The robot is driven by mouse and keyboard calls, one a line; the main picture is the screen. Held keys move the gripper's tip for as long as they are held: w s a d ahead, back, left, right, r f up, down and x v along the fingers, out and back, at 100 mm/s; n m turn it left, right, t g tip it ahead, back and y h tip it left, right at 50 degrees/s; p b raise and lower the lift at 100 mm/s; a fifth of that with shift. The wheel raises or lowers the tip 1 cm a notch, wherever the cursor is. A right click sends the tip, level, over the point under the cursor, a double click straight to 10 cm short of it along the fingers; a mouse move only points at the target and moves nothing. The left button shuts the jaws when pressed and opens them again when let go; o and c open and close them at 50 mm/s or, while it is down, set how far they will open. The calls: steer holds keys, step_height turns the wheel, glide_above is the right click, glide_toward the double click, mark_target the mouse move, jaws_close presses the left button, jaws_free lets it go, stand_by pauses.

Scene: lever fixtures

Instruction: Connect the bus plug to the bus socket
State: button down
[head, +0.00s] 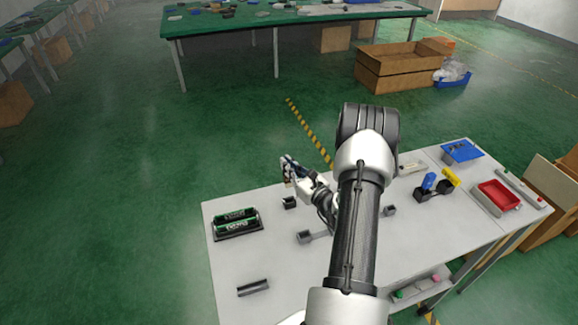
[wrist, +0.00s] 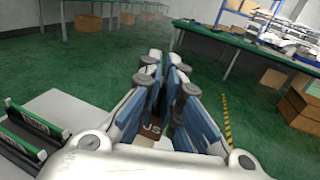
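My gripper (head: 287,168) is above the far edge of the white table, left of my forearm. In the wrist view its blue-padded fingers (wrist: 163,75) are close together around a small brown block (wrist: 152,131). The block's lettering is partly covered and reads like "JS" or "US", so it looks like the bus plug. The fingers appear shut on it. A small dark block with an opening (head: 290,202) stands on the table just below the gripper in the head view. I cannot tell whether it is the bus socket.
A black holder with green-and-black cells (head: 236,222) is on the left of the table (head: 225,265). A dark grey channel piece (head: 253,287) lies nearer. Grey fixtures (head: 305,237) are in the middle. Blue and yellow levers (head: 437,183) and a red tray (head: 497,196) are on the right.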

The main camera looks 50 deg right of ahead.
mark_target(289, 181)
steer(key=shift+d, duration=0.1)
stand_by(0.4)
steer(key=shift+f+b, duration=2.6)
steer(key=shift+f, duration=0.3)
steer(key=shift+f+b, duration=0.15)
steer(key=shift+b, duration=0.3)
steer(key=shift+f+b, duration=0.3)
steer(key=shift+f, duration=0.05)
steer(key=shift+f+b, duration=1.4)
steer(key=shift+f, duration=0.25)
steer(key=c, duration=1.7)
jaws_free()
